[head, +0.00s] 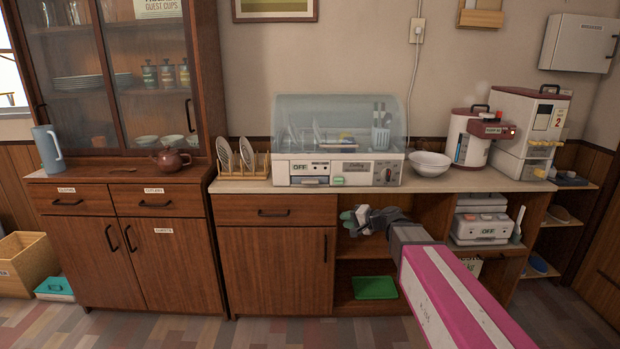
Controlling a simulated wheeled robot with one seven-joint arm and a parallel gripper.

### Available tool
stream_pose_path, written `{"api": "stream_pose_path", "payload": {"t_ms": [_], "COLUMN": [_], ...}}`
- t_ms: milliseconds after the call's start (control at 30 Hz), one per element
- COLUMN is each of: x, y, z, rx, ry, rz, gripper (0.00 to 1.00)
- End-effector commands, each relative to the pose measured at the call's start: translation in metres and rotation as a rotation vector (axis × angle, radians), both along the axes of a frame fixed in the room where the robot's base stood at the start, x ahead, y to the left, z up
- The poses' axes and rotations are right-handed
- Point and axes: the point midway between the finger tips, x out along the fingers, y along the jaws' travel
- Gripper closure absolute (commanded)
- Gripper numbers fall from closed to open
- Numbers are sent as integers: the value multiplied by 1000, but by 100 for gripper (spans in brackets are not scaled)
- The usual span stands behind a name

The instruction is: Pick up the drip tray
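A flat green tray (375,288) lies on the low open shelf under the counter, right of the wooden cabinet door. The dish dryer (340,140) stands on the counter with its clear cover down over dishes; its front shows an OFF label and a small tray-like piece (309,181) low on the left. I cannot tell from labels which one is the drip tray. My gripper (350,222) is in front of the open shelves, below the counter edge and above the green tray, apart from it. Its fingers are small here, and I cannot tell whether they are open.
A plate rack (250,165) stands left of the dryer and a white bowl (430,165) right of it. A grey appliance (481,226) sits on the right shelf. A kettle-like machine (470,135) stands on the counter. The floor before the cabinets is clear.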

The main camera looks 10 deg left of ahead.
Motion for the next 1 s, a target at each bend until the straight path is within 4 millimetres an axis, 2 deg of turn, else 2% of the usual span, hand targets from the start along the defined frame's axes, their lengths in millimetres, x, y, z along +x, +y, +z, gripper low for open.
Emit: {"api": "stream_pose_path", "payload": {"t_ms": [33,100,200,333,567,800,1000], "x": [11,21,31,38,48,64,68], "y": [15,31,46,56,72,102,113], "z": [17,39,62,80,86,86,86], "rx": [74,173,281,364,392,391,391], "ry": [-7,-9,-7,0,3,4,3], "rz": [-14,-38,-66,-89,-96,-95,-96], "gripper": [74,74,74,74,74,74,74]}}
